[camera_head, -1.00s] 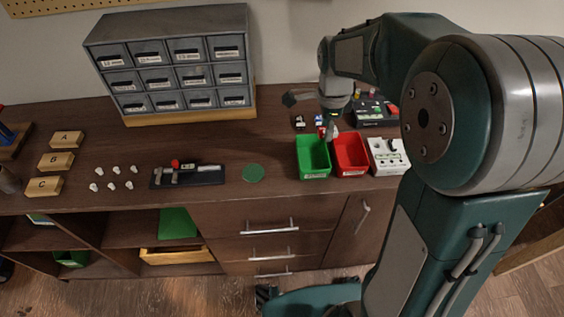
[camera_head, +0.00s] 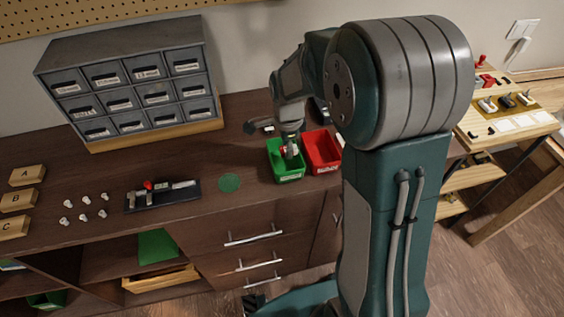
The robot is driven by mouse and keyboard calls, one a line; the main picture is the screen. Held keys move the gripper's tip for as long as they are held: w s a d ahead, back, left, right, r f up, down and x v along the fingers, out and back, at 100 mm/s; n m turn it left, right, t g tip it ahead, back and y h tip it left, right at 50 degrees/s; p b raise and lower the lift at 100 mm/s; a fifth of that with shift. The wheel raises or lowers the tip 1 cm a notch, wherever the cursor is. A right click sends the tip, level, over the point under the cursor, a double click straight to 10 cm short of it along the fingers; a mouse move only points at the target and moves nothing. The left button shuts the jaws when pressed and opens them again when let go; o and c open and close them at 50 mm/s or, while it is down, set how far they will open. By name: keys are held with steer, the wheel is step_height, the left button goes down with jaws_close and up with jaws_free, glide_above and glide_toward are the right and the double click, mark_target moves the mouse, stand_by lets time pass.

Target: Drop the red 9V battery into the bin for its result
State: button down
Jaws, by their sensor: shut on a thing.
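My gripper (camera_head: 290,149) points down over the green bin (camera_head: 286,178), with its fingertips at or just above the bin's opening. It is shut on the red 9V battery (camera_head: 285,151), of which only a small red patch shows between the fingers. I cannot tell how deep the battery hangs in the bin. The red bin (camera_head: 322,153) stands close to the right of the green one, and my arm covers its right side. Labels on the bins' fronts are too small to read.
A grey drawer cabinet (camera_head: 135,85) stands at the back left. A green disc (camera_head: 229,182), a dark fixture (camera_head: 162,196), several small white pegs (camera_head: 85,200) and lettered wooden blocks (camera_head: 20,199) lie to the left. A wooden bench (camera_head: 500,118) stands at the right.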

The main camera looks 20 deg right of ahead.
steer(key=shift+d, duration=0.3)
steer(key=shift+c, duration=1.6)
jaws_free()
steer(key=shift+d, duration=0.35)
steer(key=shift+a, duration=0.45)
steer(key=shift+a+r, duration=0.1)
steer(key=shift+r, duration=0.05)
step_height(320, 180, up, 12)
steer(key=shift+f, duration=0.2)
